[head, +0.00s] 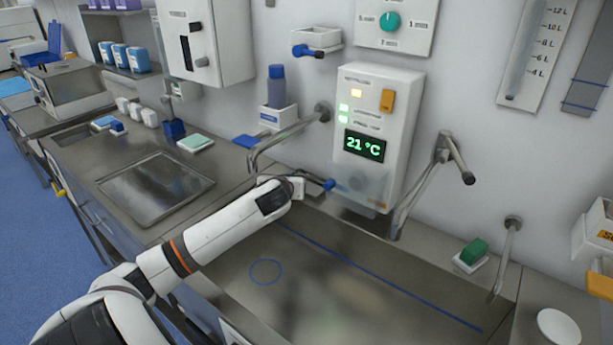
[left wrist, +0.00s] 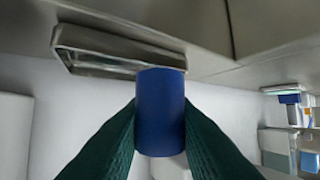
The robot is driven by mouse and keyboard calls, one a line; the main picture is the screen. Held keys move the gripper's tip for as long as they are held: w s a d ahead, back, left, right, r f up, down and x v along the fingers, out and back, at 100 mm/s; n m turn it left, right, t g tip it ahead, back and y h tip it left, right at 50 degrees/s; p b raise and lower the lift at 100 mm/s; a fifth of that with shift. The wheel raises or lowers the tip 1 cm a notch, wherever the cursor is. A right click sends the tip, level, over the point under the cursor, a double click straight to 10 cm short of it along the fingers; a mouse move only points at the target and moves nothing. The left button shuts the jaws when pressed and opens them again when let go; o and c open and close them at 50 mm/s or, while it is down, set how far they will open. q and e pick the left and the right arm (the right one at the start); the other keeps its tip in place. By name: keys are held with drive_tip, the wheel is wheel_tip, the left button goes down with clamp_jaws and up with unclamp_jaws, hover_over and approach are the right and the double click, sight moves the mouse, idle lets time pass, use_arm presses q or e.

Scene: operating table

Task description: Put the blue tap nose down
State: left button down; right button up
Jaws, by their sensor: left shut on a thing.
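My left gripper (left wrist: 160,125) is shut on a blue cylindrical piece, the blue tap nose (left wrist: 160,108), with one dark green finger on each side of it. In the head view my left arm reaches over the sink to below the bent steel pipe at the wall. A blue tip (head: 329,185) shows just right of my left gripper (head: 303,186), in front of the white control box. My fingers are small and mostly hidden there. I cannot tell whether the nose touches anything below it. My right gripper is in neither view.
The bent steel pipe (head: 285,138) stands close above my left gripper. The white control box (head: 380,125) reads 21 °C. A jointed steel arm (head: 425,185) is to its right. The sink basin (head: 330,285) is clear. A green block (head: 473,251) lies at the right.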

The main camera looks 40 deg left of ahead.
use_arm(q)
drive_tip(key=w, duration=0.8)
drive_tip(key=shift+w+a, duration=0.1)
drive_tip(key=shift+a, duration=0.3)
drive_tip(key=shift+f, duration=1.8)
drive_tip(key=shift+f, duration=0.1)
drive_tip(key=c, duration=1.2)
unclamp_jaws()
drive_tip(key=shift+s+d+r+p, duration=0.1)
drive_tip(key=shift+s+r+p, duration=0.1)
drive_tip(key=shift+p, duration=0.1)
drive_tip(key=s+d+r, duration=0.1)
drive_tip(key=s+d, duration=0.7)
drive_tip(key=s, duration=0.3)
drive_tip(key=shift+s+d, duration=0.25)
drive_tip(key=shift+s, duration=0.05)
